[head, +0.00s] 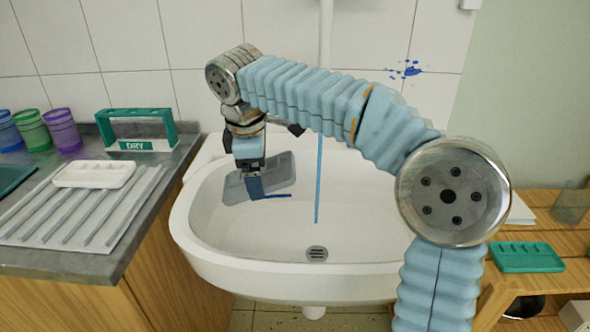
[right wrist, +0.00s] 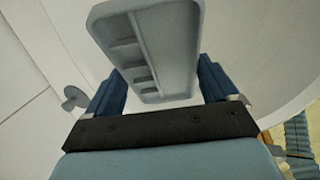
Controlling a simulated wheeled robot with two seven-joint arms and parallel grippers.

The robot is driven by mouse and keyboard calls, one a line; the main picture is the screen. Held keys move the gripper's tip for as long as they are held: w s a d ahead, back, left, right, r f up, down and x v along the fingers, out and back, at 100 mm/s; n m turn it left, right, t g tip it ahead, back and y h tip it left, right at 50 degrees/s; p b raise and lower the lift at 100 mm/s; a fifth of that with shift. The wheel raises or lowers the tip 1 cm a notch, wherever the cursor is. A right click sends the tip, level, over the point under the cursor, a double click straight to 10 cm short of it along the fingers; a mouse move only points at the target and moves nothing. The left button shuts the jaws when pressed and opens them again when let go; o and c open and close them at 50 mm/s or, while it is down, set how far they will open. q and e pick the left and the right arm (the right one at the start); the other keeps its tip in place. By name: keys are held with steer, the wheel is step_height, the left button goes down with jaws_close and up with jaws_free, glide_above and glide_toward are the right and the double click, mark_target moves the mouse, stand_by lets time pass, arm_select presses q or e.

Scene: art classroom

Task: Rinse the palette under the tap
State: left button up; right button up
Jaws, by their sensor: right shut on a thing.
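My right gripper (head: 257,187) is shut on a grey palette (head: 281,168) with several shallow wells and holds it tilted inside the white sink (head: 200,250), at its left. In the right wrist view the palette (right wrist: 172,45) sits between the two blue fingers of my right gripper (right wrist: 160,84). A thin blue stream of water (head: 318,190) falls in the middle of the sink, to the right of the palette and apart from it in the picture. The tap is hidden behind my right arm. My left gripper is not in view.
On the left counter are a grey ribbed drainboard (head: 30,228) with a white palette (head: 95,174), a green DRY rack (head: 137,128) and several coloured cups (head: 62,130). A green palette (head: 527,257) lies on the wooden shelf at right. The sink's drain (head: 317,253) is uncovered.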

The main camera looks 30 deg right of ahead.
steer(key=shift+w+a+r, duration=0.1)
steer(key=shift+a+r, duration=0.95)
steer(key=shift+a, duration=0.2)
steer(key=shift+a+r, duration=1)
steer(key=shift+a, duration=0.25)
